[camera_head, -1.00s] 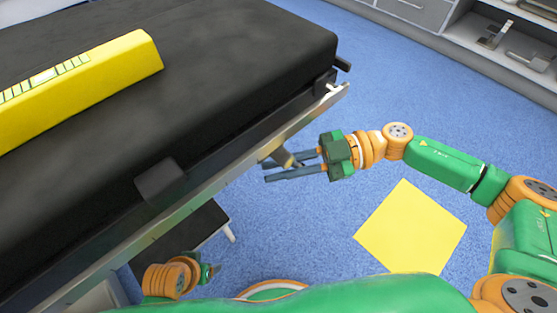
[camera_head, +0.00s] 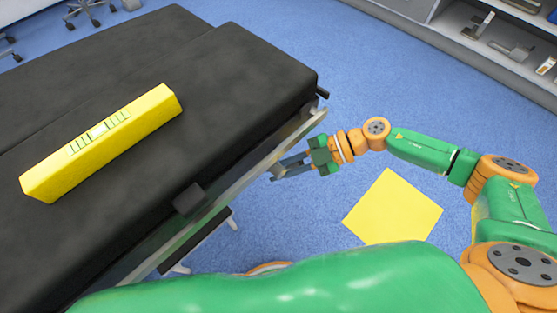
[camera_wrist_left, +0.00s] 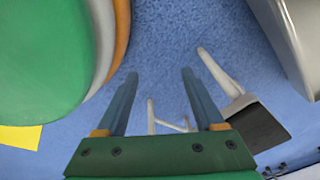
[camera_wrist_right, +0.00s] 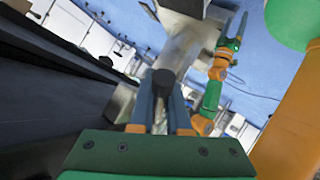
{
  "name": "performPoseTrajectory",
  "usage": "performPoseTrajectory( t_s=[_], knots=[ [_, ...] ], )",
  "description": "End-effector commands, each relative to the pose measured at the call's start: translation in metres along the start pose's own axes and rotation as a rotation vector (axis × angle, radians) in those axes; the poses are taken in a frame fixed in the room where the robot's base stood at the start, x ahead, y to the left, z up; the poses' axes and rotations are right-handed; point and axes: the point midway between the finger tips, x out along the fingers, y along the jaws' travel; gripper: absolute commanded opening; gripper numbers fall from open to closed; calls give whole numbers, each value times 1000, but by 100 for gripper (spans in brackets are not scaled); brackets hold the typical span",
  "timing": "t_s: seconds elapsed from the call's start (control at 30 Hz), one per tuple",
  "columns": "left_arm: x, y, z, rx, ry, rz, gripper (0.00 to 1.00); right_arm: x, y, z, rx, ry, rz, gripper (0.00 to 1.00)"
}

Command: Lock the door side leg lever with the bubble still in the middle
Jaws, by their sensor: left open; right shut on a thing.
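A yellow spirit level (camera_head: 100,145) lies on the black operating table (camera_head: 235,75). Its pale vial (camera_head: 98,130) shows at its middle, but the bubble is too small to place. My right gripper (camera_head: 275,172) is beside the table's metal side rail, below its edge. It is shut on a dark-ended lever (camera_wrist_right: 163,84), which stands between the fingers in the right wrist view. My left gripper (camera_wrist_left: 152,85) is open and empty in the left wrist view; the head view does not show it. Beyond its fingers is a white rod (camera_wrist_left: 218,72).
The metal side rail (camera_head: 250,178) runs along the table's near edge. A small black step-like surface with white legs (camera_head: 200,236) shows beneath it. A yellow square (camera_head: 393,208) lies on the open blue floor. Grey shelving (camera_head: 490,55) stands at the back right.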

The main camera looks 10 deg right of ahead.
Motion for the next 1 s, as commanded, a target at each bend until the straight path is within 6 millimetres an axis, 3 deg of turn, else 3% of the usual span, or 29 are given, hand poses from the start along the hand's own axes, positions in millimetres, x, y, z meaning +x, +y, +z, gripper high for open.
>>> performPoseTrajectory(
  t_s=[0.03,0.23,0.77,0.8,0.87,0.9,1.0],
  knots=[
    [-11,-4,5,0,-5,-5,70,-4,4,-6,-7,-11,-3,0],
    [-24,6,9,7,-20,15,70,-4,4,-3,-35,-55,-11,0],
    [-27,11,11,10,-26,23,70,-4,2,1,-46,-72,-14,0],
    [-27,11,11,10,-26,23,70,-4,2,1,-46,-72,-15,23],
    [-27,11,11,10,-26,23,70,-3,2,1,-46,-72,-15,39],
    [-27,11,11,10,-26,23,70,-3,2,1,-46,-72,-15,45],
    [-27,11,11,10,-26,23,70,-4,3,1,-46,-72,-14,45]
  ],
)
